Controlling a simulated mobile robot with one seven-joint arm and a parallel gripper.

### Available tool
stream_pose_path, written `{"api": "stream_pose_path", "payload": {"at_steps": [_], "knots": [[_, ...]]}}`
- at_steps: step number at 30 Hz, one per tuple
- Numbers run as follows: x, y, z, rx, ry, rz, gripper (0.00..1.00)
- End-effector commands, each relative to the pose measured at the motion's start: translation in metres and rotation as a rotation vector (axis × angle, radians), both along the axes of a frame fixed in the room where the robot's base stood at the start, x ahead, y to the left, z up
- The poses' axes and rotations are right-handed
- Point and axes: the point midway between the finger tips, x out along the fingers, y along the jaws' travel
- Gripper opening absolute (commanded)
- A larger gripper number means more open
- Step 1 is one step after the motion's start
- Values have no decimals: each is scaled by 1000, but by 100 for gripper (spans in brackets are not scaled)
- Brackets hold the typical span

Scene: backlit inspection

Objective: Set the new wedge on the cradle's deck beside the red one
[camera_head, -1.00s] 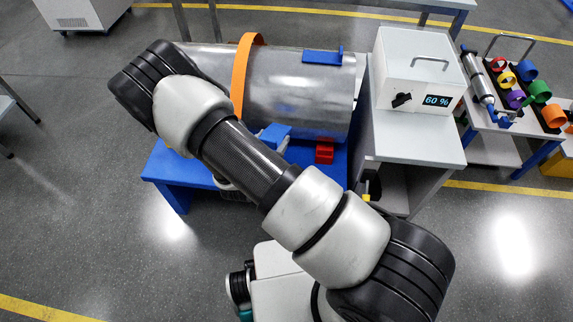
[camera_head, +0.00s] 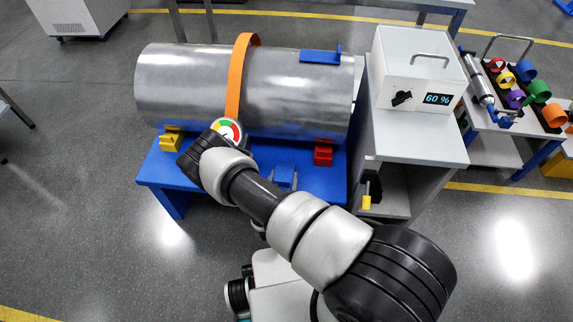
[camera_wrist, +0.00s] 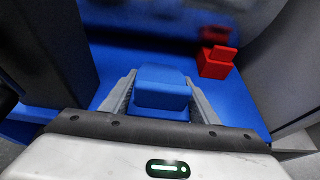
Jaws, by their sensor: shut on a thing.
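The new wedge is a blue block (camera_wrist: 162,88), held between the two grey fingers of my gripper (camera_wrist: 160,96) in the wrist view. In the head view the blue wedge (camera_head: 285,175) shows over the front part of the cradle's blue deck (camera_head: 322,187), left of and nearer than the red wedge. Whether it touches the deck I cannot tell. The red wedge (camera_head: 323,154) sits on the deck against the metal cylinder; it also shows in the wrist view (camera_wrist: 216,62), ahead and to the right of the blue wedge, apart from it. My arm partly hides the gripper in the head view.
The big metal cylinder (camera_head: 290,95) with an orange strap (camera_head: 238,80) lies along the deck's back. A yellow wedge (camera_head: 171,141) and a round dial (camera_head: 228,130) are at the left. A white box (camera_head: 418,75) stands on a table right of the cradle.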

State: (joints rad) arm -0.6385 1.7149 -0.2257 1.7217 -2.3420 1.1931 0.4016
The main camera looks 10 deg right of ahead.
Motion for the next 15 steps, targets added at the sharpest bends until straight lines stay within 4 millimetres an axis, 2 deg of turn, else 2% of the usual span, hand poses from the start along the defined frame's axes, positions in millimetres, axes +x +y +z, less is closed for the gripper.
{"api": "stream_pose_path", "payload": {"at_steps": [1,6,9,15], "knots": [[16,-5,-1,2,-6,-2,19],[54,-17,-1,0,-5,-2,19],[68,-22,0,0,-3,0,19],[80,-26,1,0,-3,0,19]]}}
